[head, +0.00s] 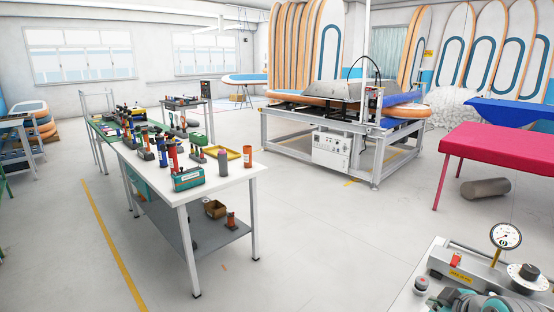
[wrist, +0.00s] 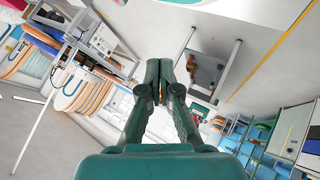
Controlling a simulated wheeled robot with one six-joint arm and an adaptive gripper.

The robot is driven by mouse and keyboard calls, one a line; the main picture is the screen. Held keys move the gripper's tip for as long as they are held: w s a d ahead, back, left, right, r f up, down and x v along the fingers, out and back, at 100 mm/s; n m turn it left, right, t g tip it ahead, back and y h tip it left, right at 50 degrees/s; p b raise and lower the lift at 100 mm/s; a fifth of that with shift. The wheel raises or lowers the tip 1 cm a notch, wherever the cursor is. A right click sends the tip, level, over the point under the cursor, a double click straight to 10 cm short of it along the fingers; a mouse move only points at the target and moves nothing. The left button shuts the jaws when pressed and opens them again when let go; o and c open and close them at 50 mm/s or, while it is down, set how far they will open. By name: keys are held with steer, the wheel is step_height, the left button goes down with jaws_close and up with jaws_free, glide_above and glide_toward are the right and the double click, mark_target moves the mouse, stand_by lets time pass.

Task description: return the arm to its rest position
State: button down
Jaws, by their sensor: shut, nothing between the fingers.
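My gripper (wrist: 160,72) shows in the wrist view as two dark green fingers, reaching up from a teal body. The fingers are closed together at their tips and nothing is held between them. The gripper points into open room, clear of any surface I can see, and the wrist view is steeply tilted.
In the head view, a white workbench (head: 222,181) carries bottles and tools. A metal-framed machine (head: 375,150) stands beyond, with a pink-topped table (head: 500,150) at right. A pressure gauge (head: 505,236) stands at lower right. The floor between (head: 320,230) is clear.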

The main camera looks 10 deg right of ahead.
steer(key=s+a+f, duration=0.1)
steer(key=a+f, duration=0.1)
steer(key=f, duration=0.1)
steer(key=s+a+f+m, duration=0.1)
steer(key=a+f, duration=0.1)
steer(key=f, duration=0.2)
steer(key=s+a+f+m+t, duration=0.1)
steer(key=a+f, duration=0.2)
steer(key=f, duration=0.1)
steer(key=shift+s, duration=0.35)
steer(key=s+a+f+m+t, duration=0.1)
steer(key=s+a+f+m, duration=0.1)
steer(key=s+a+f, duration=0.65)
steer(key=s+a+r+m+t, duration=0.1)
steer(key=s+a+r, duration=0.2)
steer(key=s, duration=1)
steer(key=s+a+r+m+t+y, duration=0.1)
steer(key=s+a+r+t, duration=0.1)
steer(key=s, duration=1.2)
steer(key=shift+a+r+t+y, duration=0.3)
steer(key=shift+a+r, duration=0.5)
steer(key=shift+r, duration=0.1)
